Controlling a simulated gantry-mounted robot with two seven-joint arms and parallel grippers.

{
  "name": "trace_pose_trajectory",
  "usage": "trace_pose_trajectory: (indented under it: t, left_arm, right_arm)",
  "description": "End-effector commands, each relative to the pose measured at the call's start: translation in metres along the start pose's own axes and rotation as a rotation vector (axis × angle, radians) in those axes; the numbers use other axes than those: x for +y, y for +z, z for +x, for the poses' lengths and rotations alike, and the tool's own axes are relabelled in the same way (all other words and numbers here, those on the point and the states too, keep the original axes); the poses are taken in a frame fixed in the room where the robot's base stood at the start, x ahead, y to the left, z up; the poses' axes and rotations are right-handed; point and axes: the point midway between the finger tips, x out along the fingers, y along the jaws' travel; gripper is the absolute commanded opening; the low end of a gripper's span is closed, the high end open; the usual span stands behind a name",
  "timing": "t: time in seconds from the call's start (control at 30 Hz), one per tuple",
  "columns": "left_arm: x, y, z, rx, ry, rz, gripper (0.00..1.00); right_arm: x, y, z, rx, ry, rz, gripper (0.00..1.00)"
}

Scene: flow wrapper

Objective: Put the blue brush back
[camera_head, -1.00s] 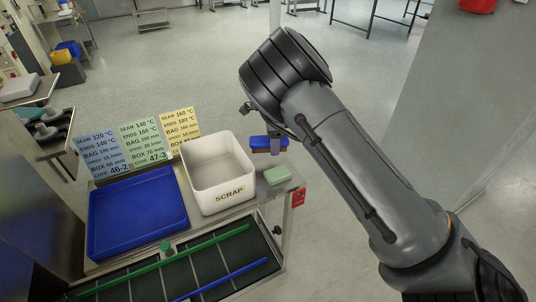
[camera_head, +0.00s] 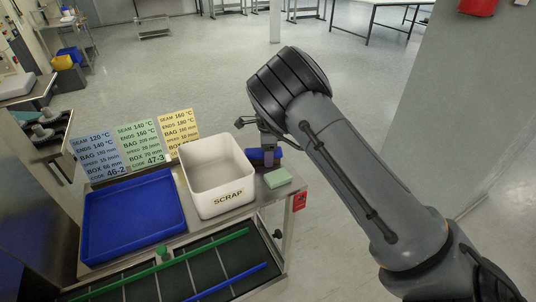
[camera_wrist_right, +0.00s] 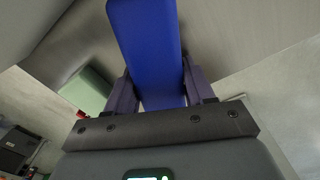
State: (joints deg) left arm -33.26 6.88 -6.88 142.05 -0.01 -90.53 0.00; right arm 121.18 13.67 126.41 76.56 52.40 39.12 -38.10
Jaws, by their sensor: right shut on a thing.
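The blue brush (camera_head: 262,155) is at the far right corner of the steel table, beside the white SCRAP box. My right gripper (camera_head: 266,150) is shut on it from above. In the right wrist view the blue brush (camera_wrist_right: 148,50) sits between the two fingers of the right gripper (camera_wrist_right: 155,95). The brush is at or just above the table top; I cannot tell whether it touches. Its underside is hidden. My left gripper is not in view.
The white SCRAP box (camera_head: 215,199) stands close left of the brush. A green block (camera_head: 278,178) lies just in front of it, near the table's right edge. A blue tray (camera_head: 90,225) is at left, with several setting cards (camera_head: 140,145) behind.

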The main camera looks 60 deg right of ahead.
Motion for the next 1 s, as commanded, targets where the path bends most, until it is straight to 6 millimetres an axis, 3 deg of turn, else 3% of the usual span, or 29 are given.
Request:
trace_pose_trajectory:
  t: [0.13,0.17,0.3,0.67,0.83,1.0]
  left_arm:
    - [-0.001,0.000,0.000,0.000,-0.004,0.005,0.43]
    - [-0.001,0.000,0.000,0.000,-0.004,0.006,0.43]
    - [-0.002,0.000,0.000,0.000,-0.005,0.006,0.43]
    - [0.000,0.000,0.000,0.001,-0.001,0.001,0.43]
    - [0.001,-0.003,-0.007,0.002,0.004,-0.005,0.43]
    - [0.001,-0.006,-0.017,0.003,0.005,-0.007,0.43]
  right_arm:
    - [0.000,0.000,0.004,0.001,0.001,-0.001,0.25]
    - [0.000,0.000,0.003,0.000,0.000,0.000,0.58]
    - [0.000,0.000,0.003,0.000,0.001,0.000,0.79]
    - [0.000,0.000,0.000,-0.001,0.000,0.000,0.79]
    - [0.000,0.001,-0.019,-0.001,-0.001,-0.001,0.79]
    - [-0.001,0.001,-0.050,-0.001,-0.003,-0.001,0.79]
